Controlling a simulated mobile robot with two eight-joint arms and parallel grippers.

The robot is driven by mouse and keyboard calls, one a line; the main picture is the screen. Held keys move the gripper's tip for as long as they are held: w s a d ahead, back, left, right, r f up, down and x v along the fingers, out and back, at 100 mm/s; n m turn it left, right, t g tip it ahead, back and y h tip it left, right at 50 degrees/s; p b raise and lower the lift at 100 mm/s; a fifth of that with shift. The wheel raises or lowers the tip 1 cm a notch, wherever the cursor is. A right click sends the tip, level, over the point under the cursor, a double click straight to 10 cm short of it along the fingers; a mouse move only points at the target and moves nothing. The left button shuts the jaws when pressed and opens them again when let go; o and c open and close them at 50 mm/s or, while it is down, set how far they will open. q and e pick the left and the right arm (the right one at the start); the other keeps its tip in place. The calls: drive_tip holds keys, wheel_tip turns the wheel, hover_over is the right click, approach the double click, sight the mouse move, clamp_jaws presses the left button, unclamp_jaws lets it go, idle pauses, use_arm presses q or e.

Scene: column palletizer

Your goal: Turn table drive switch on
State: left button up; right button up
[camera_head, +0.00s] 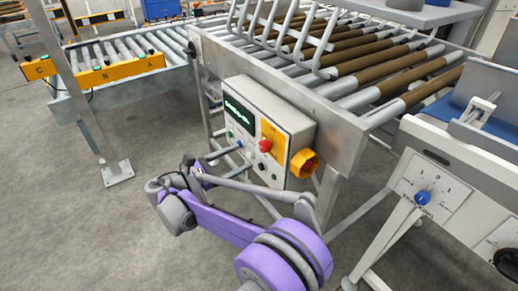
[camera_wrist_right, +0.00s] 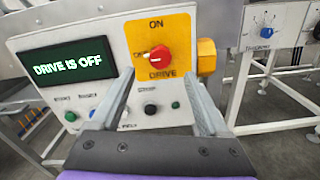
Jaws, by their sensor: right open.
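The red drive switch (camera_head: 265,146) is a round knob on a yellow plate on the grey control box (camera_head: 297,125). The display (camera_wrist_right: 66,65) reads DRIVE IS OFF. My right gripper (camera_head: 246,156) is open and empty in front of the box. In the right wrist view its fingers (camera_wrist_right: 158,76) point at the panel, one on each side below the switch, apparently apart from it. My left gripper is out of view.
Small buttons and a black knob (camera_wrist_right: 150,108) lie below the switch. A yellow-orange block (camera_head: 304,163) juts from the box's right side. A roller conveyor (camera_head: 345,125) stands behind. Floor at left is clear.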

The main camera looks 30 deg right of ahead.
sight(261, 148)
drive_tip(key=d, duration=0.6)
drive_tip(key=d+b, duration=0.1)
drive_tip(key=d, duration=0.2)
drive_tip(key=shift+w, duration=0.35)
clamp_jaws()
